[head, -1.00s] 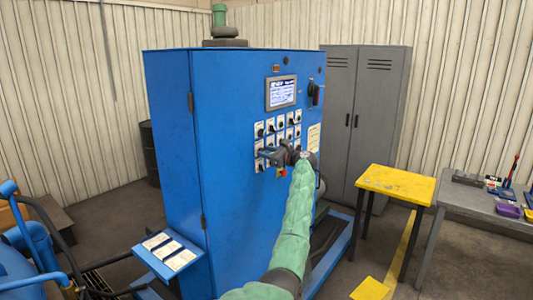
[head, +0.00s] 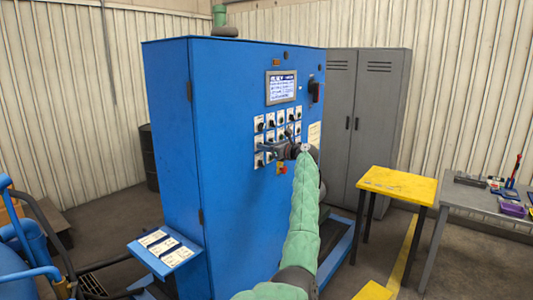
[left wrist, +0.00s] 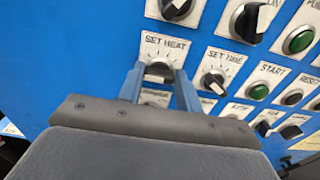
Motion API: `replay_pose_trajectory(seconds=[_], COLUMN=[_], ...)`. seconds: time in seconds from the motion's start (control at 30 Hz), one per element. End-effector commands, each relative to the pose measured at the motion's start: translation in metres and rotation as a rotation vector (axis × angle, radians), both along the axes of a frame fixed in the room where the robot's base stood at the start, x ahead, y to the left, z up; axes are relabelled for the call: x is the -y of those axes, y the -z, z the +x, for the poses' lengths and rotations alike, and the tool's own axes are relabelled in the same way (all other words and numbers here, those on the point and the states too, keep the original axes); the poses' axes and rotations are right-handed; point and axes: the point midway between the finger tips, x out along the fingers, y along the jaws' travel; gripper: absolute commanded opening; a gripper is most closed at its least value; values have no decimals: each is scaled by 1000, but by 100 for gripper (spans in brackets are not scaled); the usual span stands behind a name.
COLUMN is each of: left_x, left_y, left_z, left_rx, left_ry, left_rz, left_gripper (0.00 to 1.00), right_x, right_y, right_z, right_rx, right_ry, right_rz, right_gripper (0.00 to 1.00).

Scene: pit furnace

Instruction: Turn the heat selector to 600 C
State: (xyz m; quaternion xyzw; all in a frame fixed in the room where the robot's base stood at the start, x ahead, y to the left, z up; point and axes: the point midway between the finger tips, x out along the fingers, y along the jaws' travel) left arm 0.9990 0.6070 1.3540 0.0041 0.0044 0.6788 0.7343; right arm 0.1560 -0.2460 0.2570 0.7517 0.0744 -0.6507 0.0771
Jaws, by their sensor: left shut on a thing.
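The heat selector (left wrist: 158,71) is a dark round knob on a white plate marked SET HEAT, on the blue cabinet's front. My left gripper (left wrist: 159,82) is shut on it, one blue-grey finger on each side. The knob's lower part and the plate's lower marks are hidden by the fingers and wrist, so I cannot read its setting. In the head view my left gripper (head: 266,148) reaches the left column of the knob panel and covers the selector. My right gripper is not in view.
The SET TIME knob (left wrist: 212,83) is close on the right, with green START button (left wrist: 258,91) beyond. Another knob (left wrist: 175,8) is just above. A display (head: 281,87) tops the panel. A yellow table (head: 396,182) stands right of the cabinet.

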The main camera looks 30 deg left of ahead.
Motion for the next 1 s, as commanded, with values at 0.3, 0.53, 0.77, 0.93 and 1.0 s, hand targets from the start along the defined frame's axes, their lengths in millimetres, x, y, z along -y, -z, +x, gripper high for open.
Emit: replay_pose_trajectory(seconds=[0.3, 0.53, 0.77, 0.93, 1.0], left_x=[1, 2, 2, 2, 1], left_y=[4, 2, 2, 1, 1], left_z=[2, 3, 4, 5, 5], left_rx=[-219, -437, -656, -817, -883], left_ry=[2, 2, 2, 2, 2], left_rz=[17, 35, 53, 66, 70], left_gripper=[12, 12, 12, 12, 12], right_x=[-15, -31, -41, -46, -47], right_y=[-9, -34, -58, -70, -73], right_z=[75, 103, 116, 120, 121], right_rx=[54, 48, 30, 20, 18], right_ry=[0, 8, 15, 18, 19], right_rz=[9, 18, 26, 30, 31], right_gripper=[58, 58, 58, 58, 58])
